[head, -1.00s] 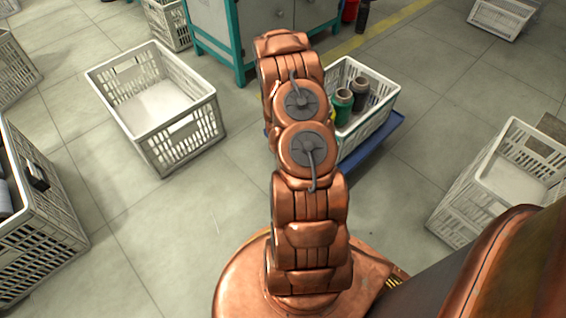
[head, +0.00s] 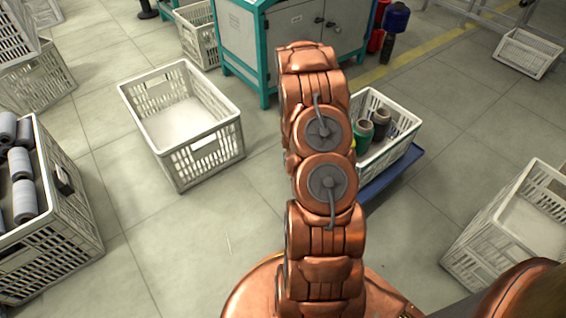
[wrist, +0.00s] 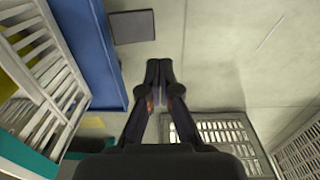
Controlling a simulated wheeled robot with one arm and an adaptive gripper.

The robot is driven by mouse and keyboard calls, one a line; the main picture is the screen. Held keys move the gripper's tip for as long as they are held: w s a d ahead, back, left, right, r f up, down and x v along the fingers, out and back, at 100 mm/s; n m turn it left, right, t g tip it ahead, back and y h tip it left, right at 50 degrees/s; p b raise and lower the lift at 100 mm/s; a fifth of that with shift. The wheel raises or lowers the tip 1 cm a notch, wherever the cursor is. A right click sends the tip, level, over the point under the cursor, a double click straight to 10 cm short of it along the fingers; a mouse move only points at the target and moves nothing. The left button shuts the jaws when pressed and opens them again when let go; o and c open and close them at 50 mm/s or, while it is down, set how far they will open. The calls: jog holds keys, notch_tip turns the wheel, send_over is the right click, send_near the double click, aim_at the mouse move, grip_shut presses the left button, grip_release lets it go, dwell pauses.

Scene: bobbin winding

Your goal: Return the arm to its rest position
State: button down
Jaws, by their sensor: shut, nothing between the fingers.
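My copper arm (head: 325,185) stands folded upright in the middle of the head view, above its round base. My gripper (wrist: 159,66) shows in the wrist view. Its dark fingers are together, with nothing between them, over the bare grey floor. In the head view the gripper is hidden behind the arm.
An empty white crate (head: 196,140) stands on the floor left of the arm. A crate (head: 398,151) with green and dark bobbins sits right of the arm on a blue base (head: 392,178). A crate of grey bobbins (head: 62,240) is at left. A teal-framed cabinet (head: 243,62) stands behind.

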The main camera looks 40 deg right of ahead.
jog(key=a+r+p, duration=0.5)
jog(key=a+r, duration=0.1)
jog(key=r, duration=0.7)
jog(key=a+r+p, duration=0.5)
jog(key=r+p, duration=0.1)
jog(key=r, duration=0.7)
jog(key=a+r+p, duration=0.5)
jog(key=a+r, duration=0.1)
jog(key=r, duration=0.8)
jog(key=s+a+r+p, duration=0.5)
jog(key=s+r, duration=0.2)
jog(key=r, duration=0.3)
jog(key=s+a+r+g+p, duration=0.1)
jog(key=s+a+r+p, duration=0.3)
jog(key=r, duration=0.7)
jog(key=s+a+r+n+p, duration=0.1)
jog(key=s+a+r+p, duration=0.4)
jog(key=s+r+p, duration=0.3)
notch_tip(320, 180, up, 2)
jog(key=s, duration=0.2)
jog(key=shift+s+a+r+g, duration=0.15)
jog(key=shift+s+a+g, duration=0.2)
jog(key=shift+s+g, duration=0.05)
